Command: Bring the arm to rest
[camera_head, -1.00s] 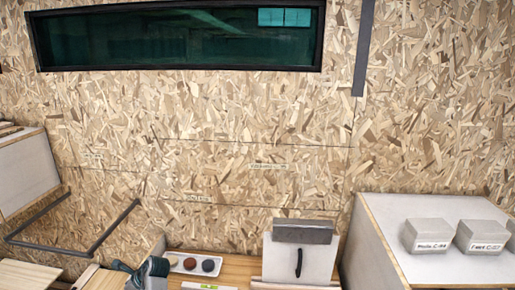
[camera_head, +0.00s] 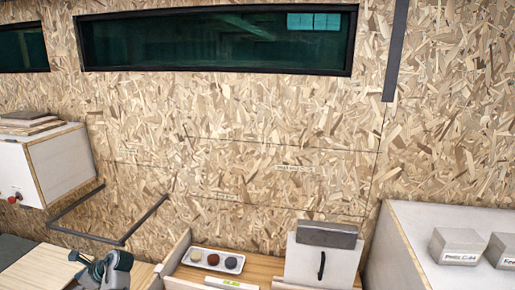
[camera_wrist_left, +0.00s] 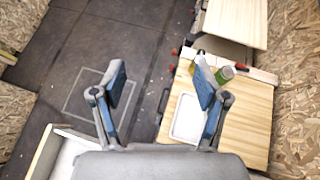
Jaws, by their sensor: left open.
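My left arm shows at the bottom left of the head view, grey-green and bent, with its gripper end not clear there. In the left wrist view my left gripper (camera_wrist_left: 160,85) is open. Its two blue-padded fingers stand wide apart with nothing between them. Below them lie the dark floor and the left part of a wooden worktop (camera_wrist_left: 255,135). My right gripper is in neither view.
Grey boxes (camera_head: 459,246) stand on a white cabinet at right. A dark metal rail (camera_head: 85,234) juts out at left. A green can (camera_wrist_left: 225,75) stands on the worktop.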

